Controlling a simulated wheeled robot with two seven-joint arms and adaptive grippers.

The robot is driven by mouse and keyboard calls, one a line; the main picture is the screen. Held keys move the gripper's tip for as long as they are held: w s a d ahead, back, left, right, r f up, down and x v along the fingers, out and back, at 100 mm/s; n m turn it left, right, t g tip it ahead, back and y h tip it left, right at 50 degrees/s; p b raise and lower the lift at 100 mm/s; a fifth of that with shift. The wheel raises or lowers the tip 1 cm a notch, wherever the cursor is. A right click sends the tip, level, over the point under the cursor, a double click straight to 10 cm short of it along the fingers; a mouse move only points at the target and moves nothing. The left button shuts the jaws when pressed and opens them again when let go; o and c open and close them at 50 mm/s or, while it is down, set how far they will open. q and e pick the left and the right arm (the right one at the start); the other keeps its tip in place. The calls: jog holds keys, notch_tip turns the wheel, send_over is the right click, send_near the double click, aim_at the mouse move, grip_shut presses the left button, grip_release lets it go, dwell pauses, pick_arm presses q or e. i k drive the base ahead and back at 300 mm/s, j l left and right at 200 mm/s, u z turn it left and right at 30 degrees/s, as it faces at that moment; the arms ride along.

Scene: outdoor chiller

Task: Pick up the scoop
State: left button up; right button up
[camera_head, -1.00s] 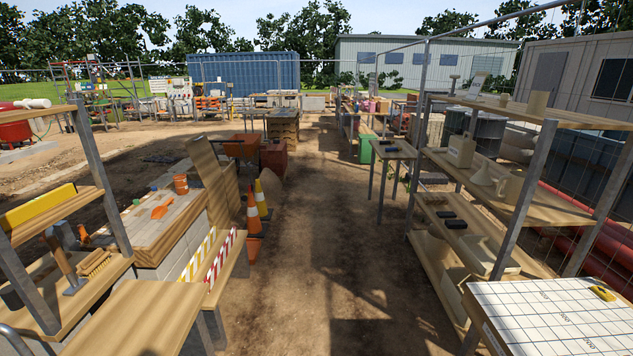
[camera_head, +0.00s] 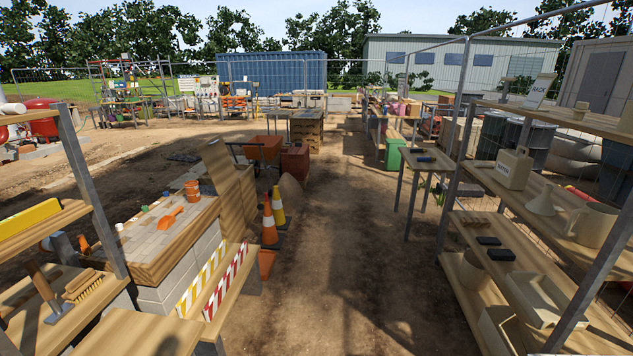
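An orange scoop (camera_head: 170,218) lies on the paved top of a block-built bench (camera_head: 150,262) at the left in the head view. An orange pot (camera_head: 192,190) stands just behind it, a little to its right. Neither of my grippers shows in the view, so I cannot see whether they are open or shut.
A wooden shelf with a brush (camera_head: 84,287) and a yellow level (camera_head: 28,218) stands at near left. Striped barrier boards (camera_head: 225,284) and traffic cones (camera_head: 268,222) edge the walkway. The dirt path between is clear.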

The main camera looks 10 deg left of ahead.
aim_at(165, 223)
jog(key=i+u, duration=0.1)
jog(key=i, duration=1.1)
jog(key=i+l, duration=0.15)
jog(key=i, duration=1)
jog(key=i+u, duration=1.05)
jog(key=i+l+u, duration=0.35)
jog(key=i+j, duration=0.05)
jog(key=j, duration=0.05)
